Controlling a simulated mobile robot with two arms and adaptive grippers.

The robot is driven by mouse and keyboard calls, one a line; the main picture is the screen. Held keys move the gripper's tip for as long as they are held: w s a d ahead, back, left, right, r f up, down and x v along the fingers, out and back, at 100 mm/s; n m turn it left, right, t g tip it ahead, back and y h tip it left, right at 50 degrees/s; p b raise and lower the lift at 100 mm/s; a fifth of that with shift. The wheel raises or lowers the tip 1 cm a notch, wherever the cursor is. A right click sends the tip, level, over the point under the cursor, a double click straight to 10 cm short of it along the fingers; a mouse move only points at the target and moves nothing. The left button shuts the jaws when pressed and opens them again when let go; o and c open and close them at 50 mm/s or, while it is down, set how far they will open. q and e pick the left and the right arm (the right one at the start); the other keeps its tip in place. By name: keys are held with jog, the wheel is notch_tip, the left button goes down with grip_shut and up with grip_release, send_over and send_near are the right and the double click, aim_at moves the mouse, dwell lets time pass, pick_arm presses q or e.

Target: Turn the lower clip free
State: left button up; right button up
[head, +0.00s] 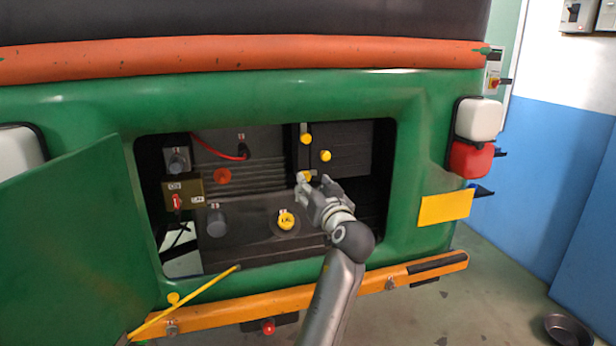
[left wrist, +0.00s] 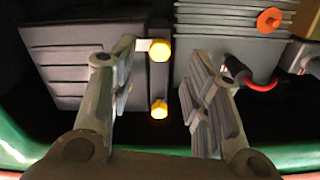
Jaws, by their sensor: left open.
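The lower clip (head: 306,176) is a yellow knob in the open rear bay, partly hidden by my left gripper (head: 314,187) in the head view. In the left wrist view the lower clip (left wrist: 159,50) has a pale tab pointing left. The upper clip (head: 305,138) is a like yellow knob; it also shows in the left wrist view (left wrist: 159,110). A dark upright strip (left wrist: 158,82) runs between them. My left gripper is open, its fingers on either side of the lower clip in the left wrist view. I cannot tell whether a finger touches the tab.
A yellow knob (head: 325,156) sits on the dark box at right. A yellow cap (head: 286,221) lies below. A red cable (head: 222,152) and a red switch (head: 177,202) are at left. The green door (head: 75,240) stands open. The orange bumper (head: 300,302) edges the bay below.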

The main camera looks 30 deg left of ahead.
aim_at(307, 178)
pick_arm(q)
jog(key=shift+p+x, duration=0.5)
jog(key=shift+x, duration=2.25)
grip_shut()
